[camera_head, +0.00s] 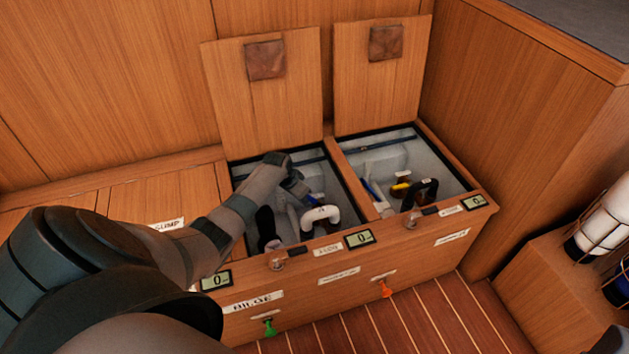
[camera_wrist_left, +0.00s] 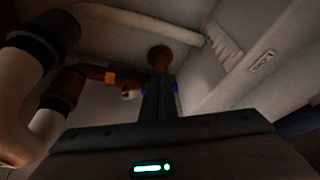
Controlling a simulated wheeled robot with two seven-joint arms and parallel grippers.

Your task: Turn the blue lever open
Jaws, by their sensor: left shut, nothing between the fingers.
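My left gripper (camera_head: 299,190) reaches down into the left open compartment, with its fingers shut. In the wrist view the shut fingers (camera_wrist_left: 158,98) point in at the fittings. A small blue part (camera_head: 316,199), probably the blue lever, shows just beyond the fingertips in the head view. In the wrist view slivers of blue (camera_wrist_left: 176,88) show beside the fingers, which hide most of it. I cannot tell whether the fingers touch it or how the lever is turned. My right gripper is not in view.
A white bent pipe (camera_head: 320,213) stands close to the gripper. The right compartment holds a yellow-handled part (camera_head: 401,186) and a black bent hose (camera_head: 424,189). Two raised wooden lids (camera_head: 285,100) stand behind.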

